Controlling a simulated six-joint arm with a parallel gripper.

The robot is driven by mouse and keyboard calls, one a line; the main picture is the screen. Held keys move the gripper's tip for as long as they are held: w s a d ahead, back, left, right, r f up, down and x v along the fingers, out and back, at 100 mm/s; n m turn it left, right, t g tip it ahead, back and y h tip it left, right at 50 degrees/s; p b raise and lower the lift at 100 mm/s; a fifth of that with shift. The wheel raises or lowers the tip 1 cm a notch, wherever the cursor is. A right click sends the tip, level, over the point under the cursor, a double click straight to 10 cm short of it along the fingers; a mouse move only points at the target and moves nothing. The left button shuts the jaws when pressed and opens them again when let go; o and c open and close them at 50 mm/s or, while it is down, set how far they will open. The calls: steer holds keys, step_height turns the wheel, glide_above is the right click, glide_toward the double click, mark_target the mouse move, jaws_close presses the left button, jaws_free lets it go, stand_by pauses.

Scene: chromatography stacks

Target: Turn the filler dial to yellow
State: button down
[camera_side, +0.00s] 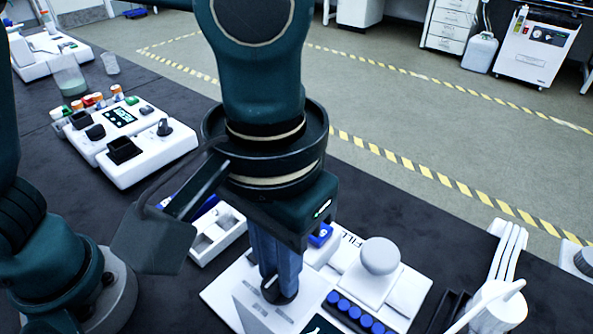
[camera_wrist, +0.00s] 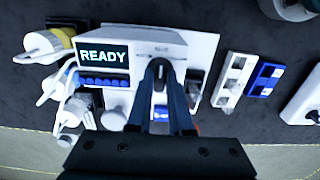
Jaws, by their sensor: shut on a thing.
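The filler is a white panel device (camera_side: 245,290) at the bottom middle of the side view, with part of a "FILL" label showing. Its dial (camera_side: 277,291) is a dark round knob with a light mark. My gripper (camera_side: 279,272) points down from above and its blue fingers are shut on the dial. In the wrist view the dial (camera_wrist: 158,70) sits at the tips of my gripper (camera_wrist: 161,82), right of a screen (camera_wrist: 103,54) reading "READY". The fingers hide part of the dial, and I cannot make out any yellow mark or where the dial points.
Blue-capped vials (camera_side: 354,313) stand in a row on the filler, near a round white knob (camera_side: 380,256). White-and-yellow bottles (camera_wrist: 44,44) with tubes are at its left in the wrist view. A white tray (camera_side: 215,232) and another white device (camera_side: 140,140) stand nearby.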

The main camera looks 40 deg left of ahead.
steer(key=shift+m, duration=0.3)
steer(key=m, duration=0.9)
steer(key=shift+m, duration=0.3)
stand_by(0.5)
steer(key=c, duration=0.8)
jaws_free()
steer(key=shift+r, duration=2.6)
